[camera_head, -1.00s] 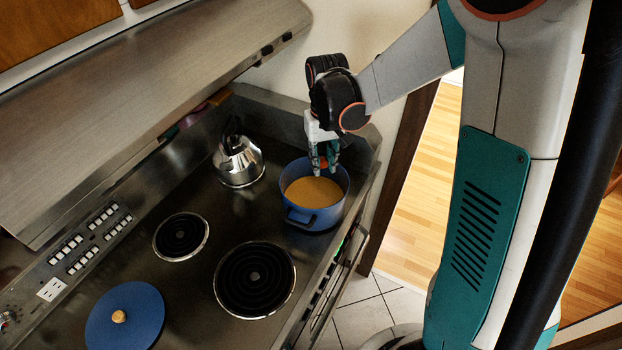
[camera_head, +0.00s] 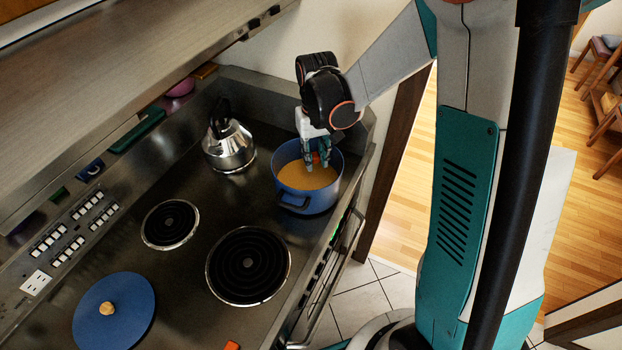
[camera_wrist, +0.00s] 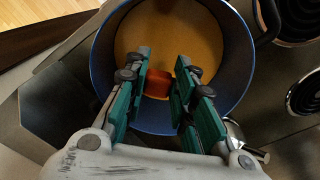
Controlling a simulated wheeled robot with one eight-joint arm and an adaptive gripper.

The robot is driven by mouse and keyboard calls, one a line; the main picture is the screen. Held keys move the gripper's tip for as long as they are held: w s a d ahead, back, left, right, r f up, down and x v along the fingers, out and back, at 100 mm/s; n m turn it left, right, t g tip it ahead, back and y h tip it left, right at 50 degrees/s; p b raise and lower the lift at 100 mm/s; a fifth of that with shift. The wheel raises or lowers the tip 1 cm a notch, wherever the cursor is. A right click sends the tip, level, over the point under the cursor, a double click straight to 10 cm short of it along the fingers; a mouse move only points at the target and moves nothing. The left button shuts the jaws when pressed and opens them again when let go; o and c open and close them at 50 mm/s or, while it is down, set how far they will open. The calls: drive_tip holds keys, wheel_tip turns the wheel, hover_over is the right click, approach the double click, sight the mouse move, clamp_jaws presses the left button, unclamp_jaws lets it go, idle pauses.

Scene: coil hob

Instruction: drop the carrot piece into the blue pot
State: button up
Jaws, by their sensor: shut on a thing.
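The blue pot (camera_head: 308,204) stands at the far right corner of the hob, uncovered, with yellow-orange soup (camera_head: 306,177) inside. In the wrist view its blue wall (camera_wrist: 240,65) surrounds the soup. My gripper (camera_head: 314,164) points down into the pot's opening. It is shut on the orange carrot piece (camera_wrist: 158,84), which sits between the fingertips over the soup. In the head view the carrot piece (camera_head: 316,158) is mostly hidden by the fingers. I cannot tell exactly how high it is above the soup.
A steel kettle (camera_head: 229,148) stands left of the pot. Two bare coil burners (camera_head: 249,273) (camera_head: 170,224) lie nearer. A blue lid (camera_head: 113,322) rests at the front left. A small orange piece (camera_head: 232,346) shows at the bottom edge. The hood (camera_head: 130,85) overhangs the back.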

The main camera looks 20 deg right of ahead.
drive_tip(key=o, duration=0.8)
drive_tip(key=shift+o, duration=0.2)
drive_tip(key=shift+r, duration=0.1)
wheel_tip(320, 180, up, 12)
drive_tip(key=shift+s, duration=0.1)
drive_tip(key=s+f+t+b, duration=0.2)
drive_tip(key=s+b, duration=0.3)
drive_tip(key=s, duration=0.4)
drive_tip(key=s+f+t+b, duration=0.3)
drive_tip(key=s+t+b, duration=0.2)
drive_tip(key=s, duration=0.4)
